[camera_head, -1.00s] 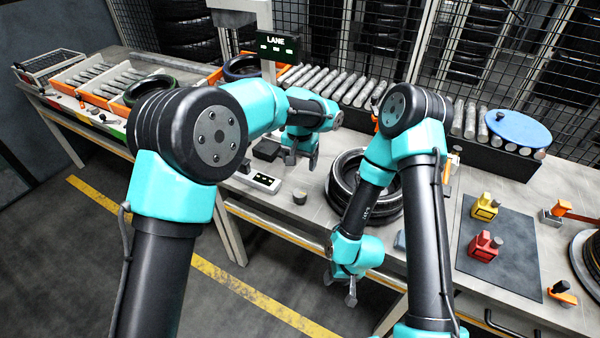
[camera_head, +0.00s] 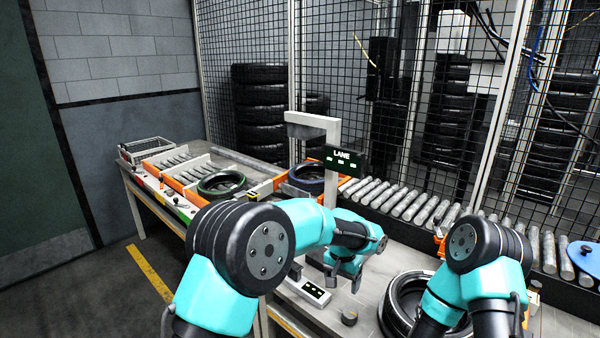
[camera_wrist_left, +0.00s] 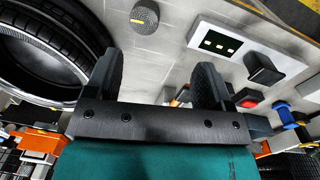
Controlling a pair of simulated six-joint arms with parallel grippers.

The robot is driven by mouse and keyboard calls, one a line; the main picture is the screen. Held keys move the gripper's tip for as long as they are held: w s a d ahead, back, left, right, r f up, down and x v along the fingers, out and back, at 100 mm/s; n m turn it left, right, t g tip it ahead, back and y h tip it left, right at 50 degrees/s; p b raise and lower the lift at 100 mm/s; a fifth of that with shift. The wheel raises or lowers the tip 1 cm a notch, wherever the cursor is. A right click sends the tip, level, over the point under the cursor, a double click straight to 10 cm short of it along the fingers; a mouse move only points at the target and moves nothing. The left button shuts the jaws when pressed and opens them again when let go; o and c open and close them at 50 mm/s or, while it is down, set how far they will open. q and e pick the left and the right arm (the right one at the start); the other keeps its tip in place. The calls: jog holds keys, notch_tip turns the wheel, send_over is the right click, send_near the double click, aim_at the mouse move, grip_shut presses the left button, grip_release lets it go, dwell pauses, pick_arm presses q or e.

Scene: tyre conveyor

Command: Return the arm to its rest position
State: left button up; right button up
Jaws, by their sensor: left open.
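My left arm comes in from the left in the head view. Its gripper (camera_head: 345,282) hangs over the grey table, beside the small white control box (camera_head: 312,291), with nothing between the fingers. In the left wrist view the two dark fingers (camera_wrist_left: 157,85) stand well apart, and only table surface and background show between them. My right arm shows at the lower right of the head view, but its gripper is out of the picture.
A black tyre (camera_head: 395,310) lies on the table between my arms. The LANE display (camera_head: 345,160) stands on a post behind my left gripper. A roller conveyor (camera_head: 400,202) runs along the back. A green-rimmed tyre (camera_head: 221,183) lies at the far left.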

pick_arm(q)
jog(key=s+a+f+n+h, duration=0.1)
jog(key=s+a+f+n, duration=0.15)
jog(key=a+f, duration=0.75)
jog(key=s+a+f+n+h, duration=0.2)
jog(key=s+a+f, duration=0.2)
jog(key=a+f, duration=0.65)
jog(key=s+a+f+n, duration=0.2)
jog(key=s+a+f, duration=0.1)
jog(key=s+a, duration=0.5)
jog(key=s+a+f+n+t, duration=0.1)
jog(key=s+a+f, duration=0.3)
jog(key=s+a, duration=0.4)
jog(key=s+n, duration=0.1)
jog(key=s, duration=0.2)
jog(key=shift+s+n, duration=0.15)
jog(key=shift+n, duration=0.2)
